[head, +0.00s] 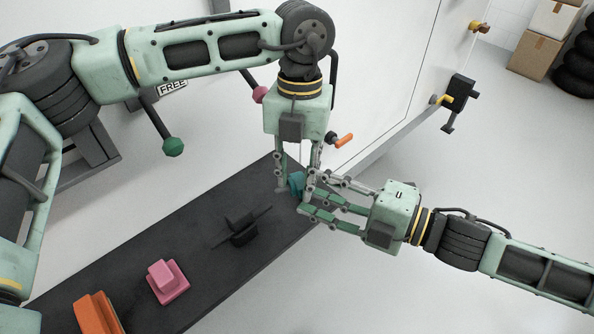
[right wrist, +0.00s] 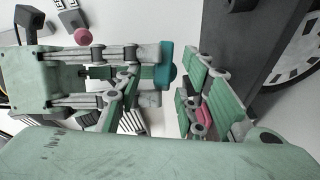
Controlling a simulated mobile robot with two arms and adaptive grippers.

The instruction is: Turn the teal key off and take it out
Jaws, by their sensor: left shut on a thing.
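The teal key (head: 296,184) is at the fingertips of my left gripper (head: 297,188), which points down over the far right end of the dark bench. In the right wrist view the teal key (right wrist: 166,66) shows at the tips of the left gripper's fingers, which come in from the left. My left gripper is shut on it. My right gripper (head: 309,199) comes in from the right, its fingers open close beside the key and the left fingertips. I cannot tell whether the right fingers touch the key. No keyhole is visible around the key.
The dark bench (head: 205,237) carries a black piece (head: 241,228), a pink block (head: 166,280) and an orange block (head: 96,312). Levers with a green knob (head: 173,147), a pink knob (head: 260,94) and an orange handle (head: 344,141) stick out near the white wall. Boxes (head: 545,40) stand far right on open floor.

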